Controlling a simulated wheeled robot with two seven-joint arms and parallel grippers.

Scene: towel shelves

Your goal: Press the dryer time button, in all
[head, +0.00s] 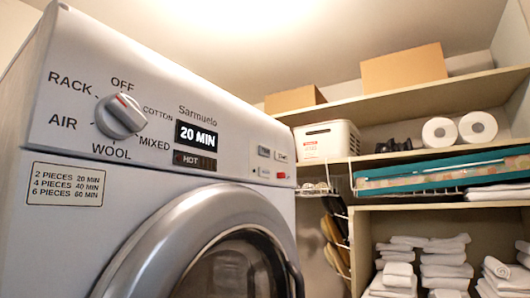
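The dryer (75,240) fills the left half of the head view, and its front panel faces me at an angle. Its lit display (196,136) reads "20 MIN", with "HOT" on a strip below. Several small buttons (264,152) sit at the right of the panel, one of them red (265,172); their labels are too small to read surely. The dial (120,117) has its red mark toward OFF. A sticker (66,184) reads 2 pieces 20 MIN, 4 pieces 40 MIN, 6 pieces 60 MIN. Neither of my grippers is in view.
The round dryer door (170,250) looks shut. Shelves (450,92) at right hold cardboard boxes (403,70), a white bin (328,140), white rolls (478,127), a teal-edged item (440,172) and stacked white towels (446,262).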

